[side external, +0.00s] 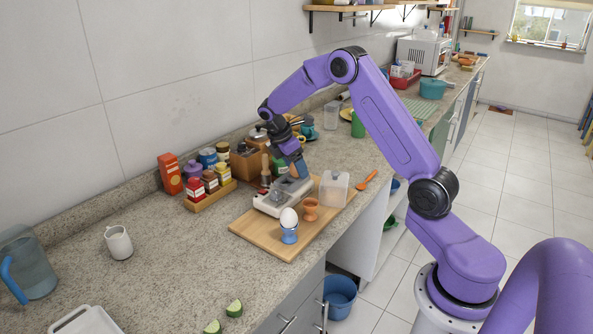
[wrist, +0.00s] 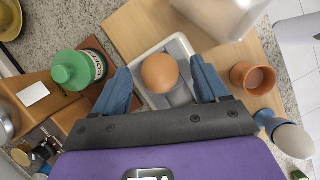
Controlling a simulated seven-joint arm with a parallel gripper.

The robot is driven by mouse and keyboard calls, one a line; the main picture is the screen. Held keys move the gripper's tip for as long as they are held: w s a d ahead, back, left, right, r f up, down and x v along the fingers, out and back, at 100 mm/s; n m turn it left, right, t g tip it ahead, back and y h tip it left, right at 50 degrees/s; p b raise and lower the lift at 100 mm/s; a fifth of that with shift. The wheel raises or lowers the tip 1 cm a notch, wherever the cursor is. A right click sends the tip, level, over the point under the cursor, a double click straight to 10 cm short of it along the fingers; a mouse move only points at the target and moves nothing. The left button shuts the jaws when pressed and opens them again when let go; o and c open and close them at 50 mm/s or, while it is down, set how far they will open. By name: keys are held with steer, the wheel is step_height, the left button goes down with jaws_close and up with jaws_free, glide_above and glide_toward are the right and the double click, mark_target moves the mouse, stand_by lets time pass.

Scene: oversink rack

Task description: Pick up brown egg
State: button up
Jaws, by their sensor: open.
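The brown egg (wrist: 160,73) sits over a light grey and white appliance (wrist: 181,48) on the wooden board. My gripper (wrist: 160,68) is open, with one blue finger on each side of the egg and a visible gap at both sides. In the side view my gripper (side external: 290,158) points down over the white appliance (side external: 275,198). A small brown part of the egg (side external: 294,171) shows by the fingertips there. What supports the egg is partly hidden below it.
An orange egg cup (side external: 310,209), a white egg (side external: 289,217) in a blue cup (side external: 289,235) and a clear container (side external: 334,189) stand on the board (side external: 268,246). A green-capped bottle (wrist: 77,70) is close left of my fingers. Spice jars (side external: 209,181) stand further left.

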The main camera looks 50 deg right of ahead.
steer(key=c, duration=1.1)
steer(key=shift+c, duration=0.3)
steer(key=shift+r, duration=0.1)
